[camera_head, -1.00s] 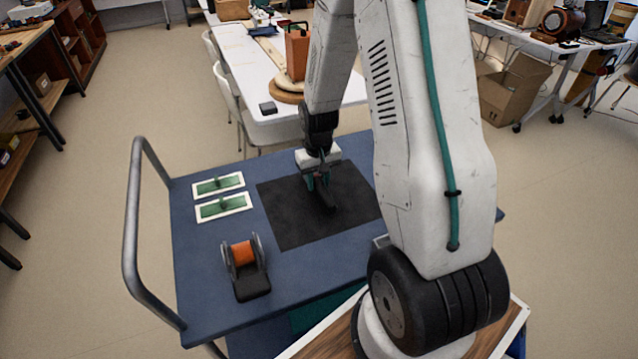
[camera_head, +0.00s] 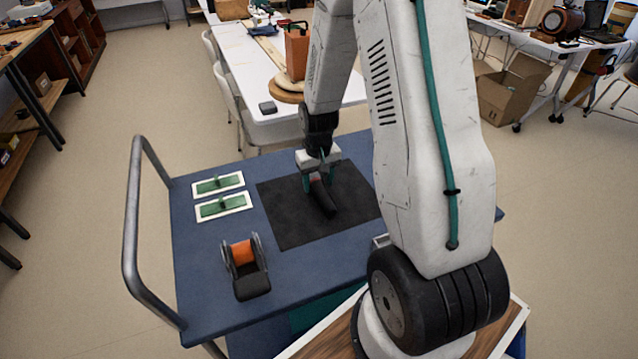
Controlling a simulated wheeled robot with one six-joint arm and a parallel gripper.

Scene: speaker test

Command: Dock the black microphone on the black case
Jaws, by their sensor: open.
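A dark, elongated object, which looks like the black microphone (camera_head: 323,200), lies slanted on the black mat (camera_head: 284,228) on the blue cart top. My gripper (camera_head: 318,182) is right over its far end, pointing down, with its teal fingers apart. The fingers hide part of that end, and I cannot tell whether they touch it. A small black block (camera_head: 252,285), which may be the black case, sits at the cart's front left. Its orange part (camera_head: 243,251) stands behind it between two grey side pieces. My gripper is well away from this block.
Two white-framed green plates (camera_head: 222,206) lie at the cart's left. A grey handrail (camera_head: 131,230) rises along the left edge. A white table (camera_head: 250,70) with chairs stands behind. The blue cart top (camera_head: 310,270) is clear in front of the mat.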

